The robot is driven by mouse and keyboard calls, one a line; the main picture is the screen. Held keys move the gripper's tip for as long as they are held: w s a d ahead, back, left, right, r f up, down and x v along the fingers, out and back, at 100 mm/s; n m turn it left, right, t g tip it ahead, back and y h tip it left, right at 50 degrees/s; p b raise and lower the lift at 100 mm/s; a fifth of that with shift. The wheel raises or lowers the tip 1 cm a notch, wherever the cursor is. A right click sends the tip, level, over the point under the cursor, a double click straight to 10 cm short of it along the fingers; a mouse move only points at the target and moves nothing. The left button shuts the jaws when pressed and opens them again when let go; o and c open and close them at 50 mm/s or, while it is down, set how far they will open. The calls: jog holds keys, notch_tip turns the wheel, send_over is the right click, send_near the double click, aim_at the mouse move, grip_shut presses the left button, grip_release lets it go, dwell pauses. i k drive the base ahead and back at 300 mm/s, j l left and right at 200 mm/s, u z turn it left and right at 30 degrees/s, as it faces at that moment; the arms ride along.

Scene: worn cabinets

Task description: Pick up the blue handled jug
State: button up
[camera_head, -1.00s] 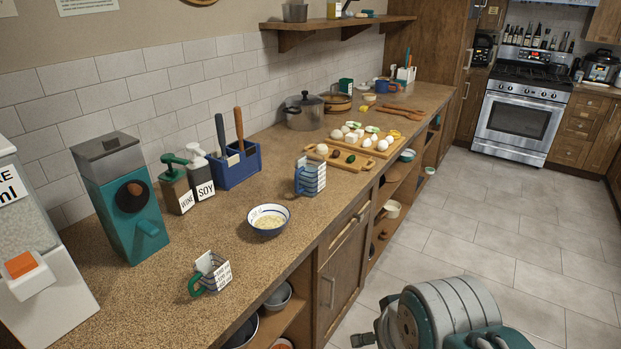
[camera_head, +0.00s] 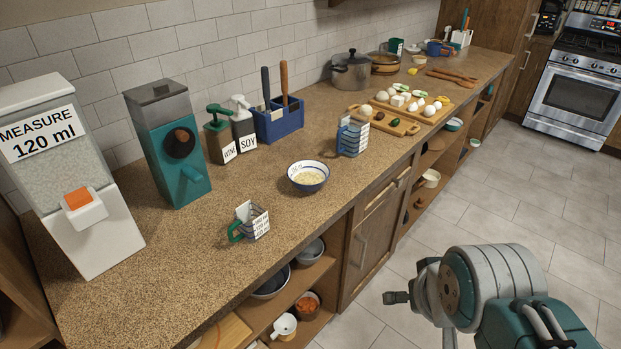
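The blue handled jug (camera_head: 352,138) stands upright on the speckled counter, right of the middle of the view. It has pale sides with dark stripes and a label, and its blue handle is on the left. A similar jug with a green handle (camera_head: 256,224) stands nearer, at the counter's front. My arm is folded at the lower right, off the counter and well away from both jugs. A small dark part at its left end may be my gripper (camera_head: 397,297); its fingers cannot be made out.
A bowl of pale grains (camera_head: 308,177) stands just left of and nearer than the blue handled jug. A wooden board with eggs (camera_head: 391,125) lies behind it. A blue caddy (camera_head: 278,121), bottles, a teal dispenser (camera_head: 172,146) and a white dispenser (camera_head: 75,180) line the wall. The floor is clear.

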aim_at(353, 129)
jog(key=i+l+u, duration=0.75)
jog(key=l, duration=0.35)
jog(key=i+l+u, duration=0.2)
jog(key=i+l, duration=0.15)
jog(key=l, duration=0.15)
